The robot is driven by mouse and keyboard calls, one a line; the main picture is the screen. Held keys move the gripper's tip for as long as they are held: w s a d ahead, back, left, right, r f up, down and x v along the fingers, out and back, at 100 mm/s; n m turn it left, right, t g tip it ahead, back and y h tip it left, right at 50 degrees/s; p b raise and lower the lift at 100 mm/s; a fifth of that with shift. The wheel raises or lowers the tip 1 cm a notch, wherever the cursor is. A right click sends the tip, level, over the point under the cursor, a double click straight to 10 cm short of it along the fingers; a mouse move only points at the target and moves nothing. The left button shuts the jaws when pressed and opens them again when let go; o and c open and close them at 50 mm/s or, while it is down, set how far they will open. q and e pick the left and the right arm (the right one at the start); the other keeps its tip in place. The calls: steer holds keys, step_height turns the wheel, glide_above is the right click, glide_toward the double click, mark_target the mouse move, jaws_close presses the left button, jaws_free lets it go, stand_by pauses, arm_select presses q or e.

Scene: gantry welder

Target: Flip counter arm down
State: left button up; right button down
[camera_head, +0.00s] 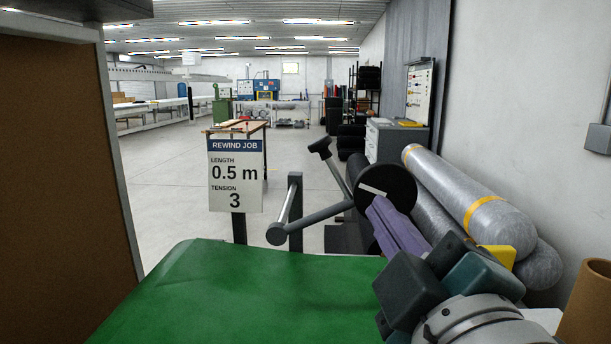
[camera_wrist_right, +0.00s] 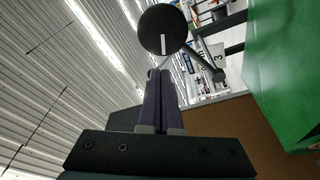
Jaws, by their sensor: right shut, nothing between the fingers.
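A black round disc (camera_head: 386,184) with a white stripe stands past the far edge of the green surface. A grey arm (camera_head: 318,214) with a round dark end slants down and left from beside it. A second thin bar with a black handle (camera_head: 320,148) rises to the upper left. I cannot tell which bar is the counter arm. My right gripper (camera_head: 374,204) is shut and empty, its purple fingers near the disc's lower edge. In the right wrist view the disc (camera_wrist_right: 163,30) lies just beyond the fingertips (camera_wrist_right: 160,74); contact is unclear. My left gripper is not in view.
A green surface (camera_head: 240,291) fills the front. A sign (camera_head: 235,175) reads rewind job, length 0.5 m, tension 3. Grey wrapped rolls (camera_head: 470,196) lie along the right wall. A brown panel (camera_head: 55,180) blocks the left. Open floor lies beyond.

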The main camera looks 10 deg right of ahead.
mark_target(340, 209)
steer(key=w+r+p, duration=0.1)
steer(key=w, duration=0.7)
steer(key=shift+d, duration=0.35)
steer(key=shift+f, duration=0.1)
